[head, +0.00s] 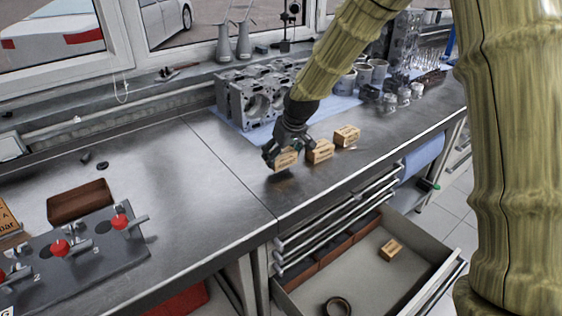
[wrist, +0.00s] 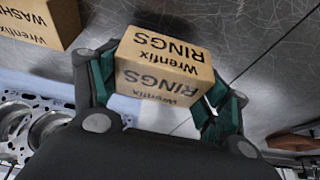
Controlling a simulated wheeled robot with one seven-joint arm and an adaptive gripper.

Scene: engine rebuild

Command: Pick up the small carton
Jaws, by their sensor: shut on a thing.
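My gripper (head: 284,152) is shut on a small tan carton (head: 287,160) above the metal workbench. In the wrist view this carton (wrist: 165,66) reads "Wrenfix RINGS" and sits between the two green-padded fingers. A dark shadow lies on the bench below it, so it seems slightly raised. A second carton (head: 320,151) stands just right of it, and a third carton (head: 347,136) is farther right. A carton marked "WASH…" (wrist: 38,20) shows at the upper left of the wrist view. Another small carton (head: 391,250) lies in the open drawer.
An engine block (head: 250,100) stands behind my gripper on a blue mat, with several pistons and cylinders to its right. At left are a brown tray (head: 80,190) and a fixture with red-knobbed clamps (head: 85,250). The drawer (head: 362,285) juts out below.

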